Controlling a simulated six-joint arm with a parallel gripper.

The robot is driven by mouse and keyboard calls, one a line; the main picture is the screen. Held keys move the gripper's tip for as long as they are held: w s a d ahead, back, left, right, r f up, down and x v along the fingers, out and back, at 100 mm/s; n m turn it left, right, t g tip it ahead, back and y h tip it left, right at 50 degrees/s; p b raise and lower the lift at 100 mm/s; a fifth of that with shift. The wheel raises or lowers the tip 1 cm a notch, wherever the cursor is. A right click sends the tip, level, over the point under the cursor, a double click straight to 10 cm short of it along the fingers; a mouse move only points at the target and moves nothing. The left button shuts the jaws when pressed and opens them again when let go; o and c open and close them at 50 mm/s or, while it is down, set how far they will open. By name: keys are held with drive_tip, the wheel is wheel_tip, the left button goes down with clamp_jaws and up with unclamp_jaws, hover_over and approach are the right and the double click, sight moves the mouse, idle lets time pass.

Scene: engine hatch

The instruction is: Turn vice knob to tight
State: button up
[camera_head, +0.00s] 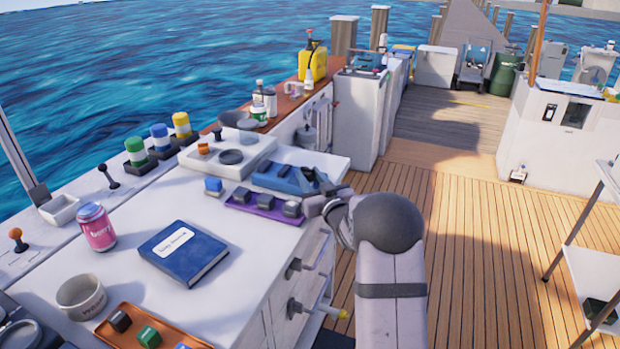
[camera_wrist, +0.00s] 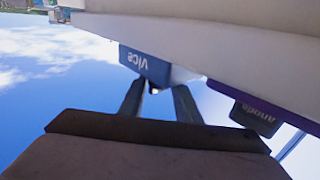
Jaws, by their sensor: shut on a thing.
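The blue vice (camera_head: 285,179) sits at the right edge of the white worktop, behind the purple tray. Its blue face, lettered "vice", shows in the wrist view (camera_wrist: 147,64). The knob's setting cannot be read.
The purple tray (camera_head: 238,205) with several dark blocks lies close in front of the vice; one block is labelled "anode" (camera_wrist: 256,118). A blue book (camera_head: 183,252), a pink can (camera_head: 97,227) and a white bowl (camera_head: 81,297) stand to the left.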

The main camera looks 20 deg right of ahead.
drive_tip(key=o, duration=1)
drive_tip(key=shift+r, duration=0.1)
drive_tip(key=shift+o, duration=0.2)
drive_tip(key=shift+s+b, duration=0.6)
drive_tip(key=shift+s, duration=3.1)
